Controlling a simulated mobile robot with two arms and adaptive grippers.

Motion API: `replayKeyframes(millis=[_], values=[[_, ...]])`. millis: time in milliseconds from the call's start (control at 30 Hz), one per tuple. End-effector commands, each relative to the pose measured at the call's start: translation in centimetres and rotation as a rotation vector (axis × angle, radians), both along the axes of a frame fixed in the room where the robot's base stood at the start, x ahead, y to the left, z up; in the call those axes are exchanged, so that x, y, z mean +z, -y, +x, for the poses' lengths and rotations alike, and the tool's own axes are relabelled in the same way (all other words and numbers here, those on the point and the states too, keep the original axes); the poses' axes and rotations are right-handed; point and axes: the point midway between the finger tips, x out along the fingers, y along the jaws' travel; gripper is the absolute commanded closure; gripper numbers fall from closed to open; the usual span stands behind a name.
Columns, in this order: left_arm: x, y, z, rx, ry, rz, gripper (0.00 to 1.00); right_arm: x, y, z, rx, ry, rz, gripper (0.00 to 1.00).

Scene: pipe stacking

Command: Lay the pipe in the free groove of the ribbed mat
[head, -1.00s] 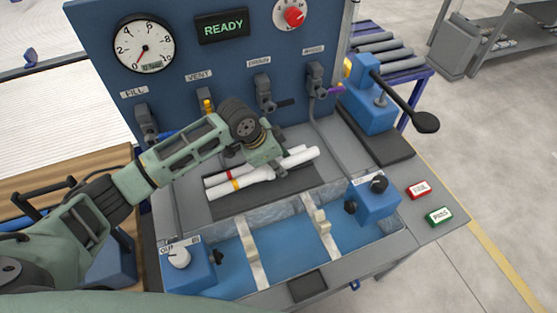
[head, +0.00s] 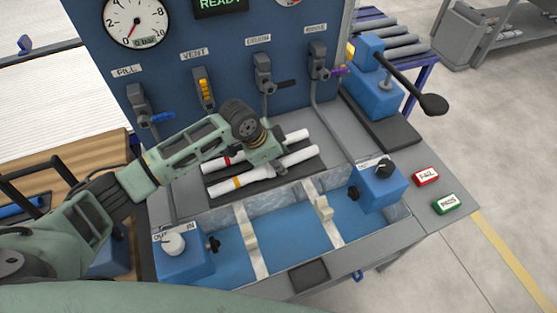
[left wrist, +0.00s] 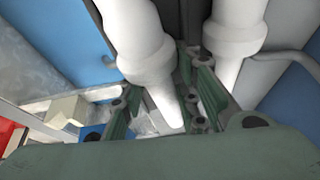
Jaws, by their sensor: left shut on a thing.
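In the left wrist view this pipe (left wrist: 132,32) runs between the fingers, and the other pipe (left wrist: 232,35) is to the right. The mat's grooves are too small or hidden to tell. My right gripper is not in view.
The blue panel (head: 215,120) with valves stands behind the mat. The water tank (head: 285,235), with white cross bars and blue end blocks (head: 378,186), lies in front. A lever block (head: 374,85) stands at the right, near red and green buttons (head: 445,204).

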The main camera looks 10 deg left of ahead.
Motion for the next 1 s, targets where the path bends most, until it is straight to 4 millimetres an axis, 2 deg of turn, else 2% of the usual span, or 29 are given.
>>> replayKeyframes(millis=[767,800,1000], values=[[-0.36,-0.4,0.45,0.003,0.006,0.003,1.0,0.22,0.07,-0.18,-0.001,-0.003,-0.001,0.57],[-0.37,-0.41,0.46,0.003,0.006,0.003,0.68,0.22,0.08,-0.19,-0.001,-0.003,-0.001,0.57],[-0.39,-0.43,0.42,0.003,0.004,0.004,0.5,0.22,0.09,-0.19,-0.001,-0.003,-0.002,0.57]])
